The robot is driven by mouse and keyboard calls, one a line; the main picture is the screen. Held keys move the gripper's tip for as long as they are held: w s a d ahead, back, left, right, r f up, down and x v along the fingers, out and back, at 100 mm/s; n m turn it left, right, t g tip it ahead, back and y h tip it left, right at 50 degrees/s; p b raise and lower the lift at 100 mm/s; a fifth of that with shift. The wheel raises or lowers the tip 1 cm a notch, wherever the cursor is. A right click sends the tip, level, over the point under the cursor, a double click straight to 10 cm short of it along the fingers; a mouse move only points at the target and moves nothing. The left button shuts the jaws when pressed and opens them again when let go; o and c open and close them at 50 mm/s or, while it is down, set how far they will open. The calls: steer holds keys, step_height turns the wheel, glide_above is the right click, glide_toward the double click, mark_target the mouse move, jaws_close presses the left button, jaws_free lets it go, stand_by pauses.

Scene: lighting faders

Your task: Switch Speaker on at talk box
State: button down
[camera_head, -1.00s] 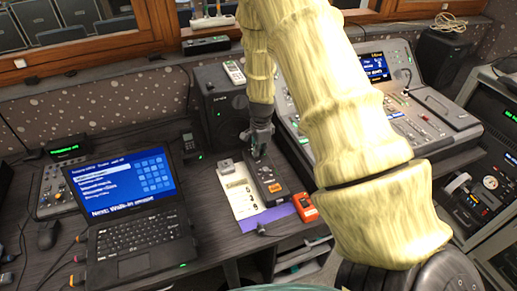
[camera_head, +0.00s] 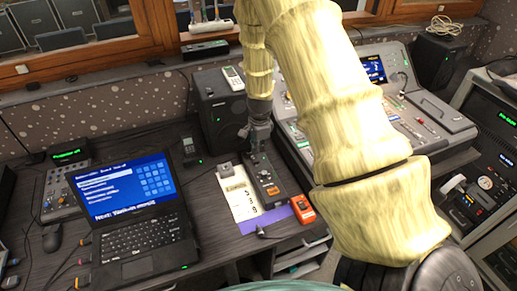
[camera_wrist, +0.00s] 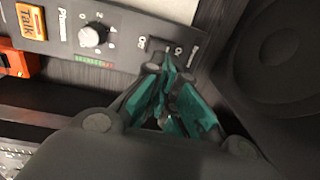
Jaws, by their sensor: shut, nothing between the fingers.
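The talk box (camera_head: 266,178) is a dark, long unit on the desk with an orange Talk button (camera_head: 273,190) at its near end. My gripper (camera_head: 257,143) is over the far end of the box. In the wrist view its shut, empty fingers (camera_wrist: 166,66) reach right by the switch and partly hide it. I cannot tell whether they touch it or how it is set.
A black speaker (camera_head: 218,108) stands just behind the box. A paper sheet (camera_head: 240,197) lies left of it and an orange device (camera_head: 302,209) to its right. A laptop (camera_head: 130,215) is at left, a mixing console (camera_head: 425,118) at right.

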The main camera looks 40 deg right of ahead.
steer(key=shift+w+r+b, duration=0.1)
steer(key=shift+r+b, duration=0.3)
steer(key=shift+r, duration=0.05)
step_height(320, 180, up, 9)
steer(key=w+b, duration=0.1)
steer(key=b, duration=0.1)
steer(key=shift+d+r, duration=0.15)
steer(key=shift+d, duration=0.05)
